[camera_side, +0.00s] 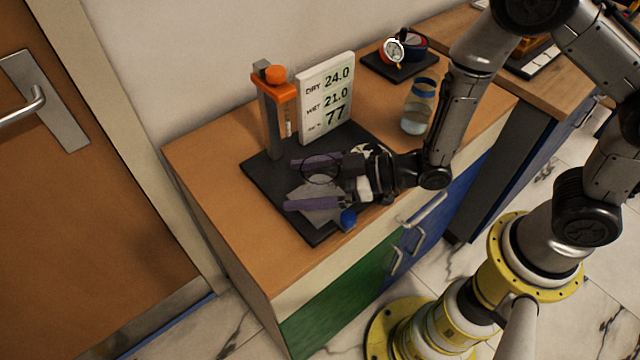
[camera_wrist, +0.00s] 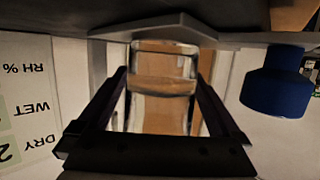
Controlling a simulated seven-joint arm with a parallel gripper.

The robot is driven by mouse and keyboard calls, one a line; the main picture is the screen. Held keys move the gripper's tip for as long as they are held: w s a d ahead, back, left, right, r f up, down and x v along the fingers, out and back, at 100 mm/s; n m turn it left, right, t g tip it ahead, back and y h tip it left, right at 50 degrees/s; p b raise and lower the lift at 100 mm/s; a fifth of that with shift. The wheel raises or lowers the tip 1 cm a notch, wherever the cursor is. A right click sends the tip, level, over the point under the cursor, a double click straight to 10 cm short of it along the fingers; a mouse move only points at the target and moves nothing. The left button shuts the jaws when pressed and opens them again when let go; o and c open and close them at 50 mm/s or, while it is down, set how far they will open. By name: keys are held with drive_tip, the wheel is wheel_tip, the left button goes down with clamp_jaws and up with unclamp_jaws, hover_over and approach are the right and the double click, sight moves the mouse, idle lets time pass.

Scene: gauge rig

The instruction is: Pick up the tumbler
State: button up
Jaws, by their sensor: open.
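The tumbler (camera_wrist: 160,85) is a clear glass with warm brown showing through it. It is in the middle of the wrist view, between the two dark fingers of my gripper (camera_wrist: 160,98). In the side view a thin dark ring, seemingly the rim of the tumbler (camera_side: 320,169), shows by the upper finger. Most of the glass is hard to make out there. My gripper (camera_side: 296,184) is open, reaching left over the black base plate with its fingers apart. I cannot tell whether either finger touches the glass.
On the black base plate (camera_side: 262,180) stand an orange-topped post (camera_side: 272,110) and a white display (camera_side: 326,98). A blue knob (camera_side: 348,219) is near the plate's front edge. Bench top is free at left.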

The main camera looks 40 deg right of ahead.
drive_tip(key=c, duration=1.5)
drive_tip(key=shift+o, duration=0.2)
drive_tip(key=shift+r, duration=0.2)
drive_tip(key=shift+r, duration=1.15)
drive_tip(key=s+d+r, duration=0.7)
drive_tip(key=s+r, duration=0.3)
drive_tip(key=s, duration=0.1)
drive_tip(key=shift+s+d+r, duration=0.15)
drive_tip(key=shift+d, duration=0.2)
drive_tip(key=shift+s+d, duration=0.1)
drive_tip(key=shift+s, duration=0.05)
